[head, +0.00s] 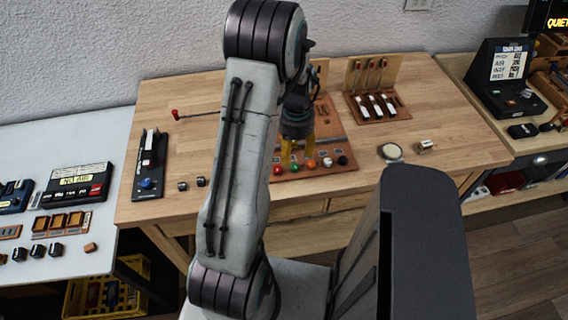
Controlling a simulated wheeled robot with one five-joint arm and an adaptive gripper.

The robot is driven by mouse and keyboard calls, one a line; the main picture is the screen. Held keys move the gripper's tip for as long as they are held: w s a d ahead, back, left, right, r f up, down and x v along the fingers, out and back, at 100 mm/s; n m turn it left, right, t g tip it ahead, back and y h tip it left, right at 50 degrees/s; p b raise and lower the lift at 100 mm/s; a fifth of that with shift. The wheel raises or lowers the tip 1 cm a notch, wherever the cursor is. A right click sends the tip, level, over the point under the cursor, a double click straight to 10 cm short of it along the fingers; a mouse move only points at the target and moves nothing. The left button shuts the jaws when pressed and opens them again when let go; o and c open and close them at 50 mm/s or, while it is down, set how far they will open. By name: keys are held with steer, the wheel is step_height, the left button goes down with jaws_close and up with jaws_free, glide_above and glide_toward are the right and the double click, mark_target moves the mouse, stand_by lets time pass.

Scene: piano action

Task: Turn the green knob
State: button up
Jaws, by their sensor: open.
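A brown wooden board (332,129) lies on the wooden table with a row of round coloured knobs along its front edge. The green knob (294,167) is small and partly hard to make out, between a red-orange knob (277,170) and an orange knob (311,164). My gripper (297,160) points down over this row, with its yellow fingers apart and nothing seen between them. The fingertips are close to the green knob; I cannot tell whether they touch it. My arm hides the left part of the board.
A red knob (327,162) and a black knob (342,160) continue the row. A panel with white-handled levers (374,106) stands behind on the right. A black slider unit (150,165) is at the left. The table's front right is mostly clear.

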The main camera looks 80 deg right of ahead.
mark_target(295, 165)
steer(key=m, duration=0.3)
steer(key=shift+d, duration=0.4)
steer(key=shift+s+f+m, duration=0.1)
steer(key=shift+f+m, duration=0.05)
steer(key=shift+m, duration=0.25)
steer(key=shift+f+p, duration=0.7)
steer(key=shift+f, duration=2.85)
steer(key=shift+o, duration=0.4)
jaws_close()
